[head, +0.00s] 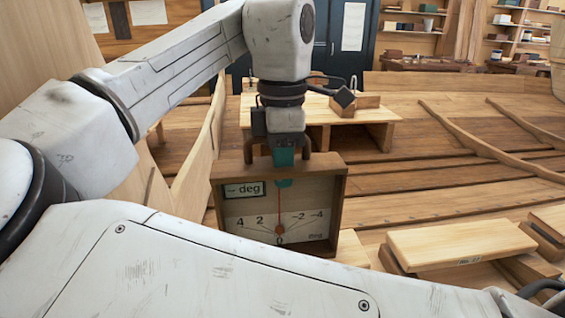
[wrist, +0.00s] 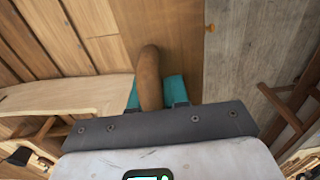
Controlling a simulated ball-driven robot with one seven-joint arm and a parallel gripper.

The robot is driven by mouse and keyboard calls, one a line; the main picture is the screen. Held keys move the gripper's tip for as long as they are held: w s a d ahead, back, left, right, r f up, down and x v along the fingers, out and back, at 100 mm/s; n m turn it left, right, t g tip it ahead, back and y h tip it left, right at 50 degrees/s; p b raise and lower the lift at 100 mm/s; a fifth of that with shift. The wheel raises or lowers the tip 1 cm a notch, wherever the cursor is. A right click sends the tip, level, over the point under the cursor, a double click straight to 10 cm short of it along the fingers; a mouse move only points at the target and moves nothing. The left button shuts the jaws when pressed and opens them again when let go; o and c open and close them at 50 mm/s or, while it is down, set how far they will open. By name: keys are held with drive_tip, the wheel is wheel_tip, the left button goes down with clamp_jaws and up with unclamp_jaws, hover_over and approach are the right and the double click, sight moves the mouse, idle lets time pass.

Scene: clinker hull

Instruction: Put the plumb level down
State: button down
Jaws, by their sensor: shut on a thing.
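The plumb level (head: 311,220) is a brown wooden box with a pale dial face, a red needle near 0 and a small display reading "-- deg". It hangs upright below my gripper (head: 284,157), whose teal fingers are shut at its top. In the wrist view, my gripper (wrist: 157,95) has its teal fingers on both sides of a rounded brown handle (wrist: 150,72). My arm passes in front of the level's lower left, and I cannot tell whether its base touches anything.
A pale workbench (head: 372,112) with small wooden blocks stands behind the level. Plank-topped trestles (head: 470,243) stand at right. Curved hull planking (head: 450,180) with raised ribs spreads behind them. In the wrist view, grey boards (wrist: 245,60) lie at right.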

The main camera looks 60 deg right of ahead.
drive_tip(key=shift+f, duration=0.55)
drive_tip(key=c, duration=1.1)
unclamp_jaws()
wheel_tip(320, 180, up, 13)
drive_tip(key=shift+r+b, duration=0.1)
drive_tip(key=shift+b, duration=0.4)
